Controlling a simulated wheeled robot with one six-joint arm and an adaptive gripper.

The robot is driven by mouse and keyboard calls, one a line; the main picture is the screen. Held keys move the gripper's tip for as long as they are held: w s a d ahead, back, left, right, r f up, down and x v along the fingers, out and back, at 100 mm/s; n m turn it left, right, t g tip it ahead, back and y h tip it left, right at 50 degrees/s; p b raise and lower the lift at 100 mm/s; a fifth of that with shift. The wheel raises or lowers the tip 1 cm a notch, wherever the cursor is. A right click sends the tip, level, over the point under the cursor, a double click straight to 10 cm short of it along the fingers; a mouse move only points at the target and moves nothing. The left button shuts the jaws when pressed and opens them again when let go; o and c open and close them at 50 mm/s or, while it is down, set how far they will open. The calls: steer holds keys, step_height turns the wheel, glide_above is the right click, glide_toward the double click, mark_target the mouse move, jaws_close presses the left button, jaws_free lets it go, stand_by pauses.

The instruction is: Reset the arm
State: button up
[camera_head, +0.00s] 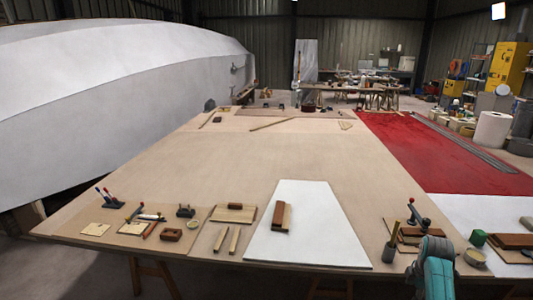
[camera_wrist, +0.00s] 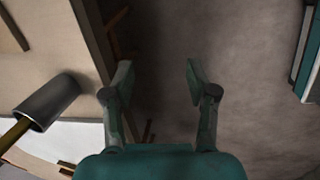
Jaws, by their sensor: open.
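My gripper (camera_wrist: 158,85) shows in the wrist view with its two fingers apart and nothing between them. It hangs over the bare floor (camera_wrist: 240,60), beside the edge of the table. In the head view my teal arm rises at the bottom right, in front of the table's near edge; the gripper itself is not clear there.
The large wooden table (camera_head: 290,155) carries a white panel (camera_head: 310,215), wood blocks and hand tools along its near edge. A dark cup (camera_wrist: 48,102) with a wooden handle stands near my gripper. A white hull (camera_head: 120,85) is at left. The table's middle is clear.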

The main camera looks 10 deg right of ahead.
steer(key=s+a+f+m+t, duration=0.2)
steer(key=s+a+f, duration=0.2)
steer(key=a+f, duration=0.35)
steer(key=s+a+f+m+t, duration=0.1)
steer(key=s+a+f+m, duration=0.1)
steer(key=s+a+f, duration=0.45)
steer(key=s+a+f+m+t+h, duration=0.1)
steer(key=s+a+f+m+t, duration=0.3)
steer(key=s+a, duration=0.85)
steer(key=s+a+r+m+t, duration=0.15)
steer(key=s+a+r, duration=0.3)
steer(key=s, duration=0.45)
steer(key=s+a+r+m+t, duration=0.1)
steer(key=s+a+r+m, duration=0.15)
steer(key=s+r, duration=0.4)
steer(key=s+a+r+m+t+y, duration=0.2)
steer(key=s+a+r+t, duration=0.1)
steer(key=s+r, duration=1)
step_height(320, 180, up, 4)
steer(key=shift+a+f+m, duration=0.2)
steer(key=shift+a+m, duration=0.05)
steer(key=shift+m, duration=0.05)
